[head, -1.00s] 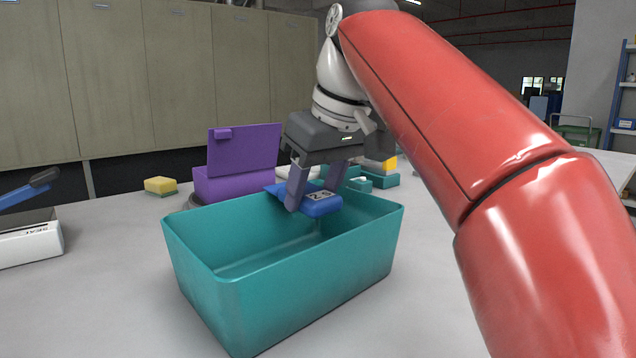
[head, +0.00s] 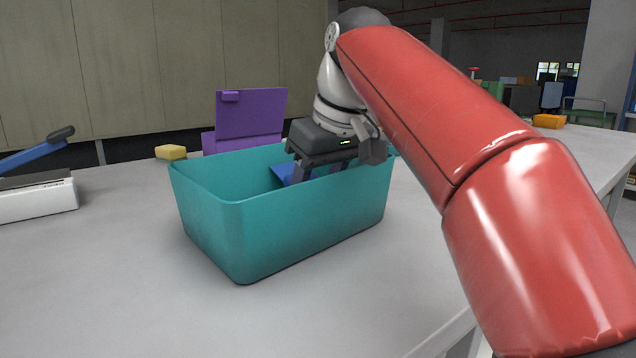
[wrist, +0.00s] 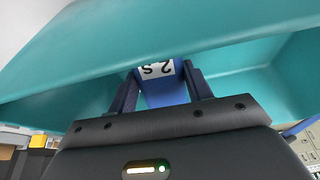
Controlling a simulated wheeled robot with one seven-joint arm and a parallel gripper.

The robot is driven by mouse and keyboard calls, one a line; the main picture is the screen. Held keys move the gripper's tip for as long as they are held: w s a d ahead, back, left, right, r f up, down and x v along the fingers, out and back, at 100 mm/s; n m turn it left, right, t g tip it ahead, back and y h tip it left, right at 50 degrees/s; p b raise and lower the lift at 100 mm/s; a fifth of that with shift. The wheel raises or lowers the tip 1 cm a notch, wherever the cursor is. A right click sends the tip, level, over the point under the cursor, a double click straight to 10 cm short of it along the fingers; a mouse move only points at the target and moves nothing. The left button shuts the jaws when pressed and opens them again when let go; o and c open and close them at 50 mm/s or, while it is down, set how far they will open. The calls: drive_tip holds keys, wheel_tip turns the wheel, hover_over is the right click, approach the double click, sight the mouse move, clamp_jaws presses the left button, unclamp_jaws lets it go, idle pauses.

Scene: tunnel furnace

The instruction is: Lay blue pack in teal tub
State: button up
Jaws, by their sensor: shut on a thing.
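The teal tub (head: 290,228) stands on the table in the head view, and its walls fill much of the wrist view (wrist: 200,30). My gripper (head: 301,174) reaches down inside the tub. It is shut on the blue pack (head: 282,170), which is mostly hidden behind the tub's near wall and my gripper. In the wrist view the pack (wrist: 166,92) sits between the two fingers, with a white label with dark print showing. I cannot tell whether the pack touches the tub's floor.
A purple open box (head: 250,115) stands behind the tub. A white sealing device (head: 35,195) with a blue lever is at the far left. The table in front of the tub is clear.

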drive_tip(key=shift+w+r+p, duration=0.1)
drive_tip(key=shift+r+p, duration=0.25)
drive_tip(key=shift+p, duration=0.2)
idle(0.6)
drive_tip(key=shift+f, duration=0.4)
idle(0.8)
drive_tip(key=o, duration=1.9)
drive_tip(key=shift+o, duration=0.2)
drive_tip(key=shift+r, duration=0.1)
wheel_tip(320, 180, up, 8)
drive_tip(key=p, duration=0.7)
drive_tip(key=shift+p, duration=0.3)
wheel_tip(320, 180, up, 8)
